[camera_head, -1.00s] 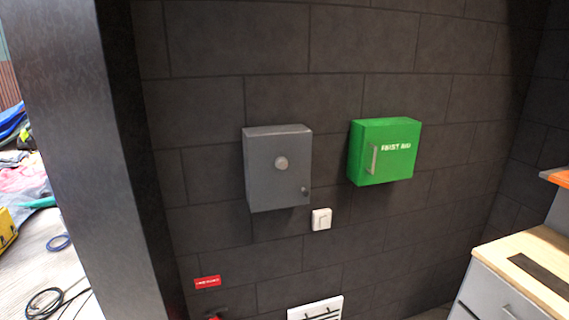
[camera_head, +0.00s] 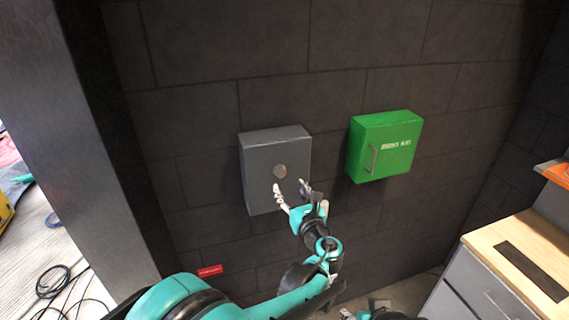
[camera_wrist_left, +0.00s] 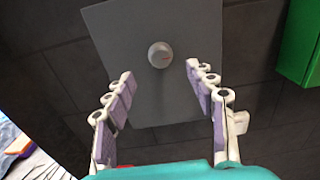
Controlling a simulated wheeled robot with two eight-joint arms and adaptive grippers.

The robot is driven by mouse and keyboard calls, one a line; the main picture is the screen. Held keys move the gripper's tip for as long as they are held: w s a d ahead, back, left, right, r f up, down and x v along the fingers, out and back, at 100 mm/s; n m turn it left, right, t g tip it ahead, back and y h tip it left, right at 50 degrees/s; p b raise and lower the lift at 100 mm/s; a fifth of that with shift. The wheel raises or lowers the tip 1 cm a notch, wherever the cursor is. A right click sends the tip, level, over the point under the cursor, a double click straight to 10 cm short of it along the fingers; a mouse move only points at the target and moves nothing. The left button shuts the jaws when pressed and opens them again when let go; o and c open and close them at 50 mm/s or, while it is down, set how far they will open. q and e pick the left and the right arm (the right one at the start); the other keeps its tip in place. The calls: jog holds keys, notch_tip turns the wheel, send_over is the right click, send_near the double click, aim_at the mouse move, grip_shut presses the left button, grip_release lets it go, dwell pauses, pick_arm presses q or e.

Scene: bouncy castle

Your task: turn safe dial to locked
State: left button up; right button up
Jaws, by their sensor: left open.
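The grey safe (camera_head: 262,152) is mounted on the dark block wall, with a round dial (camera_head: 280,171) on its front. My left gripper (camera_head: 291,186) is open just below and in front of the dial. In the left wrist view its fingers (camera_wrist_left: 160,72) are spread wide on both sides, with the dial beyond them and nothing between them.
A green first aid box (camera_head: 384,147) hangs on the wall right of the safe. A wooden-topped drawer cabinet (camera_head: 520,255) stands at the lower right. A grey pillar (camera_head: 100,130) rises at the left, with cables on the floor beyond it. A red sign (camera_head: 210,270) is low on the wall.

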aim_at(282, 173)
pick_arm(q)
jog(key=x, duration=0.7)
jog(key=shift+w, duration=0.3)
jog(key=c, duration=1.1)
